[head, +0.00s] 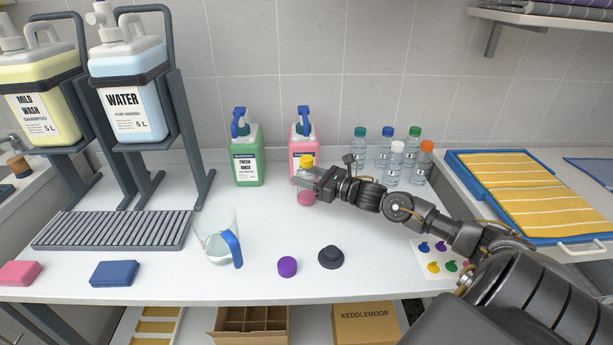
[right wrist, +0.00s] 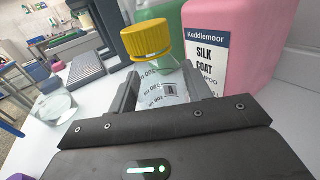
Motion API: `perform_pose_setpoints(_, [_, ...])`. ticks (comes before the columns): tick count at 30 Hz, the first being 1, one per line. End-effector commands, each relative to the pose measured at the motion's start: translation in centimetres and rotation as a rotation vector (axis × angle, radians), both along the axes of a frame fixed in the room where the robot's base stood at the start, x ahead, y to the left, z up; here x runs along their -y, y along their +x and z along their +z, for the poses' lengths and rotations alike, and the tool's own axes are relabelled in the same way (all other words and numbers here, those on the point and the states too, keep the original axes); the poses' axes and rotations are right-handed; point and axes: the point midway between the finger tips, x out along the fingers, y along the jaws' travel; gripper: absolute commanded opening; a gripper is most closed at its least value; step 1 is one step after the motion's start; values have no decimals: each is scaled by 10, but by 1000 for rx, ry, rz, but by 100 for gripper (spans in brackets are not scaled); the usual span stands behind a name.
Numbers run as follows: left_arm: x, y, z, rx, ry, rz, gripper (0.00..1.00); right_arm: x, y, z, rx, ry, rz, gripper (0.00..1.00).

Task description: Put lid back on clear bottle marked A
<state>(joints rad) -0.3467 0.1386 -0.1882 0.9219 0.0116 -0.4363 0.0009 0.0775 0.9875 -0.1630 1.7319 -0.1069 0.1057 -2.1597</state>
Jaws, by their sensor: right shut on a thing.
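My right gripper (head: 308,178) is shut on a clear bottle (right wrist: 165,88) with a yellow cap (right wrist: 148,40), in front of the pink jug. The yellow cap also shows in the head view (head: 307,161). Grey print shows on the bottle; I cannot read an A on it. A pink round thing (head: 306,198) shows just below the gripper; I cannot tell whether it is a separate lid or part of the held bottle. A purple lid-like disc (head: 287,266) lies at the counter's front. My left gripper is out of view.
Several small clear bottles with coloured caps (head: 397,160) stand behind my right arm. Green (head: 247,157) and pink (head: 303,137) pump jugs stand at the back. A clear jug (head: 215,240) and a dark grey brimmed object (head: 331,257) are in front.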

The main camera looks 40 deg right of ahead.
Motion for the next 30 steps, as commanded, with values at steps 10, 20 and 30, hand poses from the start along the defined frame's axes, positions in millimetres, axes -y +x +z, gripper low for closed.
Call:
perform_pose_setpoints(10, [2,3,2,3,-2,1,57,0,0,0,0,0,0,71])
perform_pose_setpoints(20, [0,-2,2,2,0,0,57,0,0,3,0,0,0,71])
perform_pose_setpoints(30, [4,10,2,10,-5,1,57,18,-47,-2,-6,-3,0,71])
